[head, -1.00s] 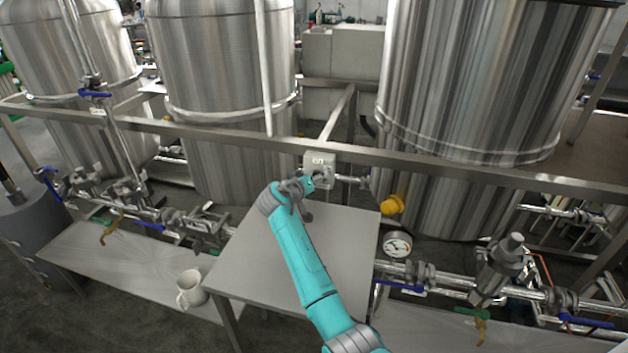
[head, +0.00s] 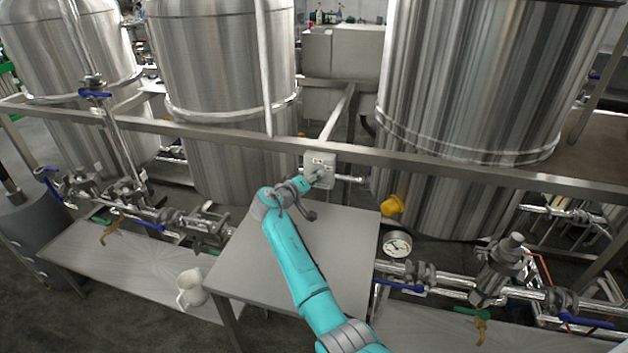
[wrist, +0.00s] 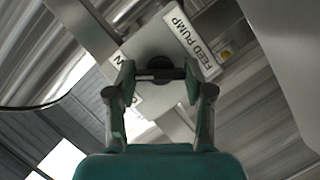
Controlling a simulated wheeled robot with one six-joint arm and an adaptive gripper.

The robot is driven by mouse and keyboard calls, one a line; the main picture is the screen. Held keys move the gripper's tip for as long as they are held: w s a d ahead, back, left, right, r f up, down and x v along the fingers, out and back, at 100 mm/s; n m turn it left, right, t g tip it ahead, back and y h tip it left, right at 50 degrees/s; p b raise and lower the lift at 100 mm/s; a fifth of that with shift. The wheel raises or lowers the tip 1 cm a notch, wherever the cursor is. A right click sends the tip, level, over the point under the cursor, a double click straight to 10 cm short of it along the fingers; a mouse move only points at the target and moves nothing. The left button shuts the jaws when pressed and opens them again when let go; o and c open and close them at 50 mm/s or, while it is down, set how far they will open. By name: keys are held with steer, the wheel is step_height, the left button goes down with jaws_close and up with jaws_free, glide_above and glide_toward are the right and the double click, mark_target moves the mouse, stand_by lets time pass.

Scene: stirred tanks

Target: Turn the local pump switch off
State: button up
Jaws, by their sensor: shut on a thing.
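The pump switch box (head: 320,168) is a pale grey box below the metal rail in the head view.
A grey table (head: 345,250) lies under my arm. A white mug (head: 191,289) stands on the low bench at left. A pressure gauge (head: 397,244), a yellow part (head: 392,205) and pipes are to the right. Large steel tanks (head: 480,90) stand behind the rail (head: 430,160).

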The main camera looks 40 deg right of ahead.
steer(key=n+h, duration=0.1)
steer(key=n, duration=0.1)
steer(key=shift+f+n+g+h, duration=0.15)
steer(key=shift+n+g+h, duration=0.15)
steer(key=shift+n, duration=0.1)
steer(key=shift+n+h, duration=0.7)
steer(key=shift+n, duration=0.9)
steer(key=o, duration=1.2)
steer(key=shift+c, duration=0.2)
steer(key=shift+a, duration=0.1)
steer(key=v, duration=1.2)
steer(key=shift+f, duration=0.1)
